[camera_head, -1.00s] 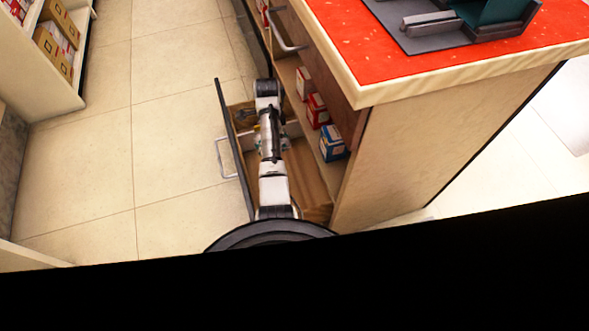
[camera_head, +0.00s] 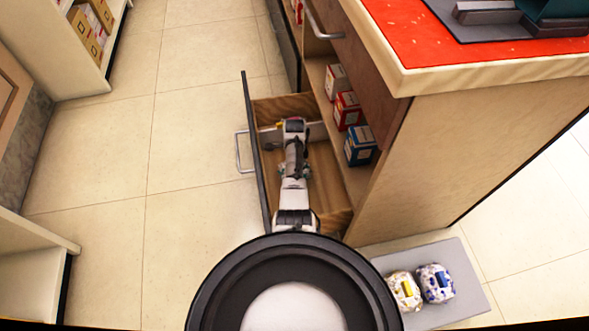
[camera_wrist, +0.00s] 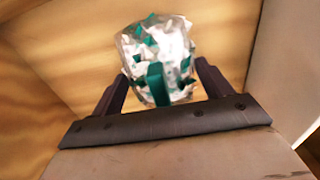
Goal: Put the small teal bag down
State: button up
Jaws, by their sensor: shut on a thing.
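The small teal bag (camera_wrist: 158,62), white with teal patches, is in the wrist view between the two dark fingers of my gripper (camera_wrist: 160,88). My gripper is shut on it. Wooden boards show behind and beside the bag; I cannot tell whether it touches them.
The drawer has a dark front with a handle (camera_head: 242,152). Small boxes (camera_head: 361,146) sit on a shelf to its right, under the red-topped counter (camera_head: 440,52). A grey platform (camera_head: 465,305) holds two patterned bags. Tiled floor is clear at left.

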jog(key=shift+f, duration=0.35)
jog(key=shift+f, duration=0.15)
jog(key=o, duration=1)
notch_tip(320, 180, up, 12)
jog(key=p, duration=0.4)
jog(key=shift+p, duration=0.3)
